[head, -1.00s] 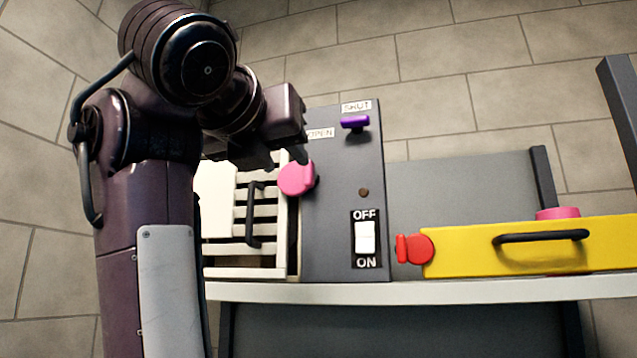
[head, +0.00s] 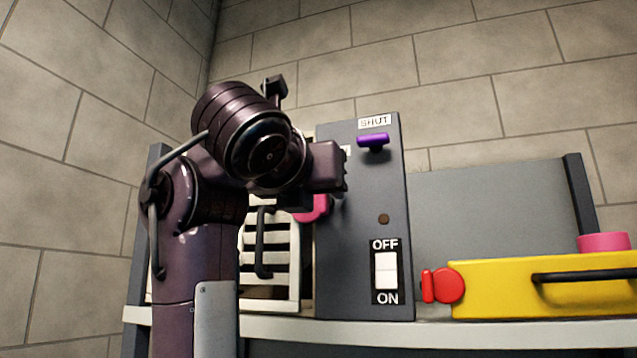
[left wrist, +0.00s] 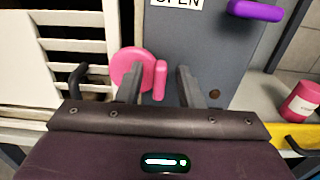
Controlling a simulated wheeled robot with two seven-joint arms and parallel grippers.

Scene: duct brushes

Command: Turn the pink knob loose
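The pink knob (head: 317,208) sits at the left edge of the dark grey panel (head: 352,270), beside the slatted white door. In the left wrist view the knob (left wrist: 128,66) shows a round disc with a raised bar on its right. My left gripper (left wrist: 161,88) is open, its two fingers apart. The bar appears between the fingers in that view, with gaps on both sides; I cannot tell whether either finger touches the knob. In the head view my left gripper (head: 341,178) covers part of the knob, and its fingertips are mostly hidden. My right gripper is out of view.
The panel carries a purple handle (head: 373,141) by a SHUT label and an OFF/ON switch (head: 386,271). The white slatted door (head: 284,238) has a dark handle. Right are a red knob (head: 443,286), a yellow box (head: 510,272) and a pink cylinder (head: 603,242).

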